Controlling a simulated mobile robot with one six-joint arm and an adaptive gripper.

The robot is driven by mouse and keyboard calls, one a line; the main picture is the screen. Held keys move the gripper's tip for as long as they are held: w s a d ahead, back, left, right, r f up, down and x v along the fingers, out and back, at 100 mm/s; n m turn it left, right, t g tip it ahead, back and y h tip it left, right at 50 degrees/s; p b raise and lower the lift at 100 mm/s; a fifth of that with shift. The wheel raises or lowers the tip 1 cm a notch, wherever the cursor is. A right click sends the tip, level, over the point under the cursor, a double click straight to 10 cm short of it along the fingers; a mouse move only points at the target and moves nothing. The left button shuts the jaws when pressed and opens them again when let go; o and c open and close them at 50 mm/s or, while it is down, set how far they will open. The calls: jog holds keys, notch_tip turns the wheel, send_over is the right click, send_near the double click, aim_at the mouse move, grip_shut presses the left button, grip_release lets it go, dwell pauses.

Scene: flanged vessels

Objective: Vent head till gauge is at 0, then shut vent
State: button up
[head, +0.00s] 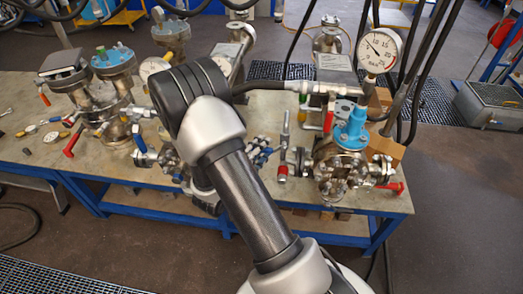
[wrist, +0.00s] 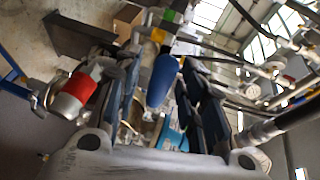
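The pressure gauge (head: 380,50) stands at the upper right in the head view, above a blue fitting (head: 351,127) on a flanged vessel (head: 341,165). Its needle points to the upper left; the exact reading is too small to tell. In the wrist view my gripper (wrist: 160,72) is open, with dark fingers on both sides of a blue valve handle (wrist: 163,82). The handle lies between the fingers, with a gap visible on the right side. In the head view my arm hides the gripper. I cannot tell which valve there matches the handle.
The bench (head: 230,262) carries other vessels at the left, with red levers (head: 73,141) and a blue-topped vessel (head: 112,60). A red-banded cylinder (wrist: 72,96) is close to the left finger. Hoses and pipes crowd the right of the wrist view.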

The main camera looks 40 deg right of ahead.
grip_shut()
dwell(0.5)
dwell(0.3)
